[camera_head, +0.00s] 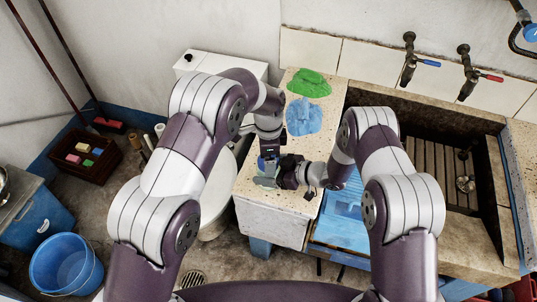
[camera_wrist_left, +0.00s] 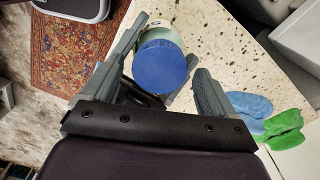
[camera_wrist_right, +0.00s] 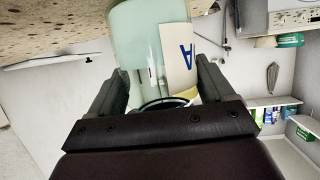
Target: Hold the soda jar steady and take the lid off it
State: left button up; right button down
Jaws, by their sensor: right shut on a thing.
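The soda jar is clear greenish glass with a pale label; it fills the middle of the right wrist view (camera_wrist_right: 140,45). Its round blue lid (camera_wrist_left: 160,66) sits on top in the left wrist view. The jar stands near the front of the speckled stone ledge. My right gripper (camera_wrist_right: 162,75) is shut on the jar's body from the side. My left gripper (camera_wrist_left: 170,48) points down from above, its fingers spread on either side of the lid, with a clear gap on the right side. In the head view the grippers largely hide the jar.
The stone trough (camera_head: 430,105) with taps is to the right. A blue bucket (camera_head: 66,264) and a brown crate (camera_head: 84,160) stand on the floor at left.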

pick_arm(q)
jog(key=shift+r, duration=0.1)
jog(key=r, duration=0.5)
jog(key=shift+w+d+r, duration=0.1)
jog(key=shift+w+r, duration=0.1)
jog(key=shift+r, duration=0.15)
jog(key=shift+c, duration=0.4)
jog(key=shift+r+m, duration=0.55)
jog(key=shift+m, duration=0.65)
jog(key=shift+r+m, duration=0.35)
jog(key=shift+m, duration=0.85)
jog(key=m, duration=0.3)
jog(key=shift+s+r+m, duration=0.15)
jog(key=shift+s+m, duration=0.05)
jog(key=shift+m, duration=0.1)
jog(key=shift+f+m, duration=0.3)
notch_tip(320, 180, down, 7)
jog(key=shift+f, duration=0.2)
jog(key=shift+c, duration=0.3)
